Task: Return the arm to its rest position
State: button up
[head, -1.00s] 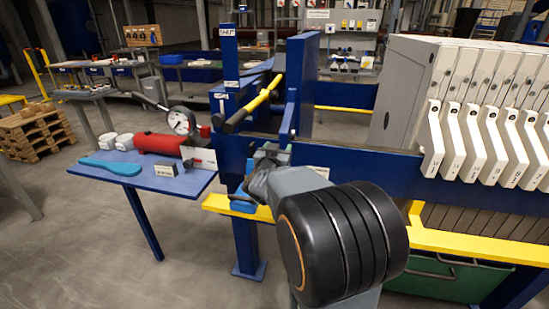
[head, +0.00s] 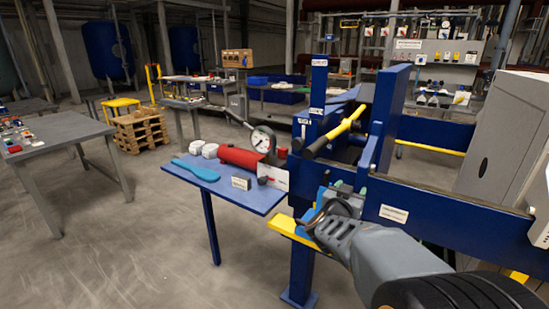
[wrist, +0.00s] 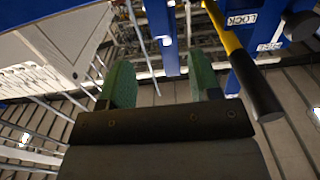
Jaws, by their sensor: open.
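My gripper (wrist: 160,80) is open and empty in the wrist view, its two green fingers apart with nothing between them. In the head view my arm reaches from the lower right, and my gripper (head: 335,205) is in front of the blue press frame (head: 450,215), above the yellow ledge (head: 290,229). Its fingers are mostly hidden there. The yellow lever with a black grip (head: 336,133) is above my gripper, apart from it. In the wrist view this lever (wrist: 228,42) shows to the right of the fingers, near a LOCK label.
A blue side table (head: 225,187) at left holds a red cylinder (head: 242,158), a gauge (head: 262,139), a blue paddle and white cups. The pale filter plates (head: 500,140) stand at right. A grey table (head: 60,138) is far left. Floor at lower left is clear.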

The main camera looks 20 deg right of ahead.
jog(key=a+f+n+g+y+p, duration=0.15)
jog(key=a+f+n+y, duration=0.35)
jog(key=a+f+y, duration=0.5)
jog(key=s+a+r+n+g+y+p, duration=0.1)
jog(key=s+a+r+n+g+p, duration=0.1)
jog(key=s, duration=0.6)
jog(key=s+a+r+n+g+y+p, duration=0.2)
jog(key=s+a+r+g+p, duration=0.2)
jog(key=s+a+r+p, duration=0.3)
jog(key=shift+s+a+r+n+g+y+p, duration=0.3)
jog(key=shift+s+a+n+g+p, duration=0.1)
jog(key=shift+s, duration=0.1)
